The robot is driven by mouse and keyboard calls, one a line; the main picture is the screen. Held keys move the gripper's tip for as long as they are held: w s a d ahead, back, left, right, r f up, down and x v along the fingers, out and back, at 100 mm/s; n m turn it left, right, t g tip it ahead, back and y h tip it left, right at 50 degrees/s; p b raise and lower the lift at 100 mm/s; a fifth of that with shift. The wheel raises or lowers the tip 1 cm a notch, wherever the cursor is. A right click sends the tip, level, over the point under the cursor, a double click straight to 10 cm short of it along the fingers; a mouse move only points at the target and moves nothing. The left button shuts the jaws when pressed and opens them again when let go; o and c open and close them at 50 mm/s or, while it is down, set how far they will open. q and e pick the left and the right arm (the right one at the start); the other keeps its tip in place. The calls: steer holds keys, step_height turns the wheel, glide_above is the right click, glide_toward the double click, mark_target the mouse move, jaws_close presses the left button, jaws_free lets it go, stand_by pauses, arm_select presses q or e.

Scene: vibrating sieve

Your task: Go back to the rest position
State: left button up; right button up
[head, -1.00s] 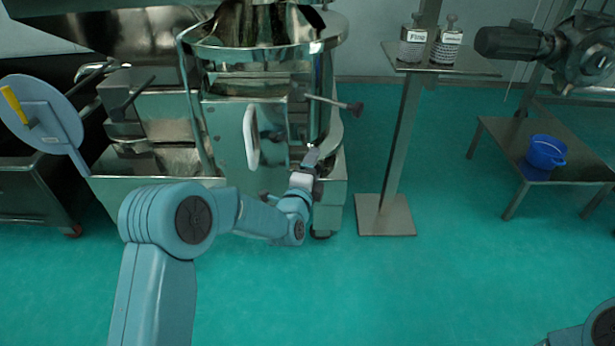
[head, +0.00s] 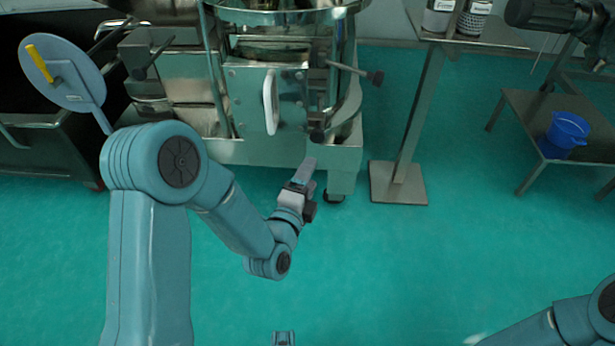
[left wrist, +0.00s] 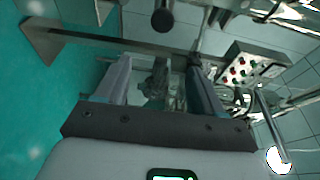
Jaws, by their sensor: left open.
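My left gripper (head: 303,175) is in front of the vibrating sieve machine (head: 290,95), over the green floor, with nothing between its fingers. In the left wrist view its two fingers (left wrist: 163,78) stand apart. In the head view the fingertips are near the machine's lower front edge; I cannot tell the exact gap. My right arm (head: 580,318) shows only in part at the lower right, and its gripper is outside the picture.
A round grey disc with a yellow handle (head: 62,74) stands at the left. A post stand (head: 398,182) with labelled bottles on its shelf is right of the machine. A blue bucket (head: 566,132) sits on a low table (head: 520,110). The front floor is clear.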

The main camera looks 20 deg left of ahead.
stand_by(0.3)
arm_select(q)
steer(key=s+f+n+g+h, duration=0.1)
steer(key=s+f+n+g, duration=0.25)
steer(key=f, duration=0.55)
steer(key=s+f+n+g+h, duration=0.15)
steer(key=s+f+g, duration=0.25)
steer(key=f, duration=0.5)
steer(key=s+d+f+n+g+h, duration=0.1)
steer(key=s+d+f+n+g, duration=0.3)
steer(key=s+n, duration=0.4)
steer(key=s+d+f+n+g+h, duration=0.15)
steer(key=s+f+n+g, duration=0.25)
steer(key=s+n+g, duration=0.4)
step_height(320, 180, up, 32)
steer(key=s+d+m+t+p, duration=0.1)
steer(key=t+p, duration=0.1)
steer(key=p, duration=3)
steer(key=shift+s+d+r+y+p, duration=0.2)
steer(key=shift+s+y+p, duration=0.1)
steer(key=shift+s+p, duration=0.1)
